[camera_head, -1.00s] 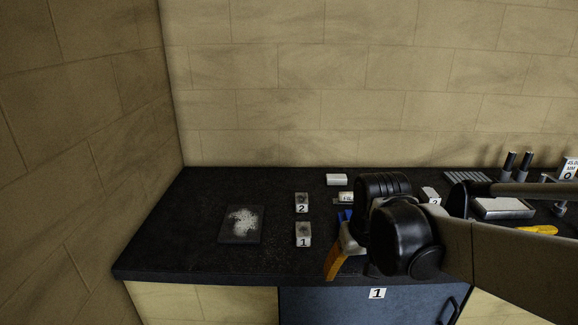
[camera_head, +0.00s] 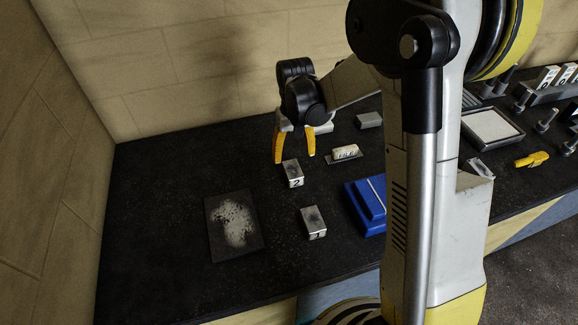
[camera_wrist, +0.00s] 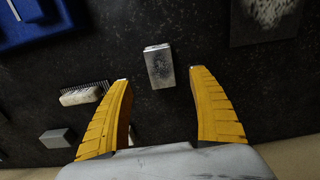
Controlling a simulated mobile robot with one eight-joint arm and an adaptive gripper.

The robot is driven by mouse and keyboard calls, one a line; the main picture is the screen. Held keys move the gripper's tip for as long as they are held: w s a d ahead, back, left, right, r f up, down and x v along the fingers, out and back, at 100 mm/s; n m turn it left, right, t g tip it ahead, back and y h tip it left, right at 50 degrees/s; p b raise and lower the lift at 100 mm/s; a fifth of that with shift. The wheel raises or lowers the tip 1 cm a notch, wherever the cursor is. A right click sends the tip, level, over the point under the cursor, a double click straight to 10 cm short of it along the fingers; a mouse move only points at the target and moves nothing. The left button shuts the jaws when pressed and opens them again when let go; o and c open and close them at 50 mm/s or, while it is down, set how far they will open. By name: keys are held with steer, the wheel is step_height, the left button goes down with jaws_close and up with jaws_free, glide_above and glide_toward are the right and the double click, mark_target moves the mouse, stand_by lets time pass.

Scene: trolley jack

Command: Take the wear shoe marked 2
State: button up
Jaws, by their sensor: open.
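The wear shoe marked 2 (camera_head: 292,174) is a small grey metal block with a dark worn top, standing on the black bench. My gripper (camera_head: 295,158) points down with its yellow fingers apart, just behind and above it. In the wrist view, a grey block (camera_wrist: 159,66) lies near the gap between my open fingertips (camera_wrist: 158,76); by its place it is the shoe marked 2, though no number shows there. Nothing is held. A similar shoe marked 1 (camera_head: 314,222) stands nearer the bench front.
A dark plate with pale powder (camera_head: 233,226) lies to the left. A white-and-black brush (camera_head: 345,153), a grey block (camera_head: 369,120) and a blue box (camera_head: 367,204) are to the right. My arm hides part of the bench. The left bench end is clear.

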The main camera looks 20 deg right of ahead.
mark_target(293, 169)
steer(key=shift+f, duration=0.85)
steer(key=f, duration=0.2)
steer(key=f+b, duration=0.1)
steer(key=f, duration=0.3)
steer(key=shift+w, duration=0.25)
steer(key=c, duration=1.5)
